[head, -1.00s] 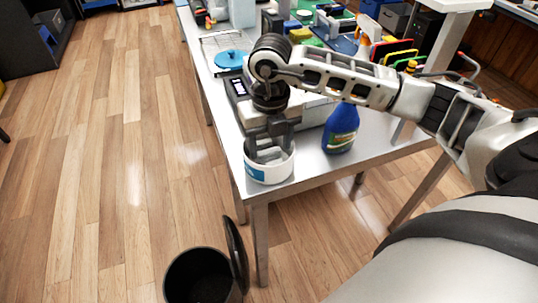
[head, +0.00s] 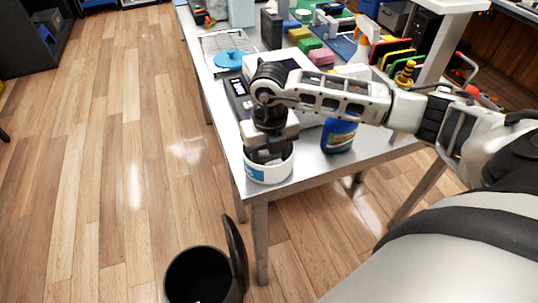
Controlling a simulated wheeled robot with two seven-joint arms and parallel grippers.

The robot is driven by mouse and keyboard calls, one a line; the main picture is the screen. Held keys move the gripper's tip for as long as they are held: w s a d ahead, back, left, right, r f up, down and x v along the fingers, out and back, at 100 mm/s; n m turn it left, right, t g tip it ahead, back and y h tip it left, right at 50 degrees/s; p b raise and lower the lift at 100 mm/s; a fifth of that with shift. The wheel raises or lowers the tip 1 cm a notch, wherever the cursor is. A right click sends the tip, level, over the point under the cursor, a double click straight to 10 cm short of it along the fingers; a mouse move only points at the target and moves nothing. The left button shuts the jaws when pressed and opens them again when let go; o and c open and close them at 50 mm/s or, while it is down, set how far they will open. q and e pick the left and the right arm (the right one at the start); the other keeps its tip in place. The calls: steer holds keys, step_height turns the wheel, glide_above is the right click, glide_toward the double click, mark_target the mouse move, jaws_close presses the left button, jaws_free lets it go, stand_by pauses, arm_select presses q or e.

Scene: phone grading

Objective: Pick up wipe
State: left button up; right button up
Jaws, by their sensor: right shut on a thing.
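A round white tub (head: 269,173) with a blue label stands upright at the near left corner of the metal table (head: 300,175). My right gripper (head: 268,156) points down with its fingers inside the tub's open top. It is shut on the wipe, which the tub wall and the gripper hide from view. My left gripper is not in view.
A dark device (head: 239,97) and a blue disc (head: 229,59) lie farther back. An open black bin (head: 197,275) stands on the floor below.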

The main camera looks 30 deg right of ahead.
steer(key=shift+r+p, duration=0.35)
steer(key=shift+r, duration=0.2)
step_height(320, 180, up, 2)
steer(key=shift+r+p, duration=0.25)
steer(key=shift+p, duration=0.65)
steer(key=s+r+p, duration=0.2)
steer(key=r+p, duration=0.1)
steer(key=s+r+p, duration=0.1)
steer(key=shift+s+a+r, duration=0.15)
steer(key=shift+a+r, duration=0.05)
steer(key=shift+a, duration=0.15)
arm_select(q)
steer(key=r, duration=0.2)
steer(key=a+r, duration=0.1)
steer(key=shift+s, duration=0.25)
arm_select(e)
steer(key=s+a+r, duration=0.2)
steer(key=s+r, duration=0.3)
steer(key=s, duration=0.5)
steer(key=shift+s+a, duration=0.2)
steer(key=shift+a, duration=0.1)
